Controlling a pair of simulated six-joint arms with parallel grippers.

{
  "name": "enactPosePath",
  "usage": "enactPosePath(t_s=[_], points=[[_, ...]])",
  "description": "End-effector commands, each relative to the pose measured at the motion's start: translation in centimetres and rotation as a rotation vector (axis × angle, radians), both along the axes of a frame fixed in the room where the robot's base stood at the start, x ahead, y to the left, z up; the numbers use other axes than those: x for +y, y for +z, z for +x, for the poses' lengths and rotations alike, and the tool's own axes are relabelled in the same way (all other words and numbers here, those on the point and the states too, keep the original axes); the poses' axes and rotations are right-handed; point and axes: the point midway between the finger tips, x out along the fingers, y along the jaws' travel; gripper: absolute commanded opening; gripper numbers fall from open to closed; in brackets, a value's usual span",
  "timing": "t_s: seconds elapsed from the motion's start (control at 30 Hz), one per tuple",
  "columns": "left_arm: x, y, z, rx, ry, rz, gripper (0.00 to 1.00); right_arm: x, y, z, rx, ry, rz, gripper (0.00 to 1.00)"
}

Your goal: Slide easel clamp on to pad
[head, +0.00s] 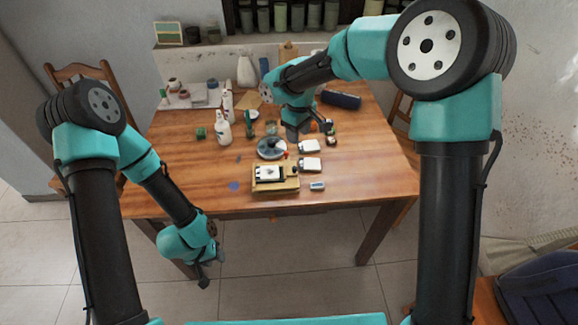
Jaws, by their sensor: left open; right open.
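A small wooden stand (275,186), which looks like the easel, sits near the table's front edge. It carries a white sheet or pad (268,172) with dark parts around it. I cannot make out which part is the clamp at this size. My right gripper (306,130) is open over the table, behind the stand and slightly to its right. Its fingers are small and partly hidden by its own wrist. My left gripper (204,279) is open and hangs in front of the table, below its front edge, apart from the stand.
A round grey dish (271,148) lies behind the stand. Two white blocks (310,165) and a small grey block (317,186) lie to its right. White bottles (224,129) and a green item (201,133) stand at left. The table's (370,170) right front is clear.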

Motion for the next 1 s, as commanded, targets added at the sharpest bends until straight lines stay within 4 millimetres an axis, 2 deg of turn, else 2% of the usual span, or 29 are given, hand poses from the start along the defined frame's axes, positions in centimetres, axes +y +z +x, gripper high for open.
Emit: enactPosePath(t_s=[0.03,0.13,0.53,0.77,1.0], points=[[0.0,0.0,0.0,0.0,0.0,0.0,0.43,0.4,1.0,0.2,-0.011,0.003,-0.005,0.45],[0.0,0.0,0.0,0.0,0.0,0.0,0.43,0.7,1.7,0.4,-0.018,0.005,-0.01,0.45],[0.0,0.0,0.0,0.0,-0.001,0.0,0.43,0.6,1.0,0.4,-0.015,0.004,-0.01,0.45],[0.0,0.0,0.0,0.0,0.0,0.0,0.43,0.5,-1.6,0.3,-0.013,0.003,-0.011,0.45],[0.0,0.0,0.0,0.0,0.0,0.0,0.43,0.5,-5.6,0.3,-0.012,0.003,-0.011,0.45]])
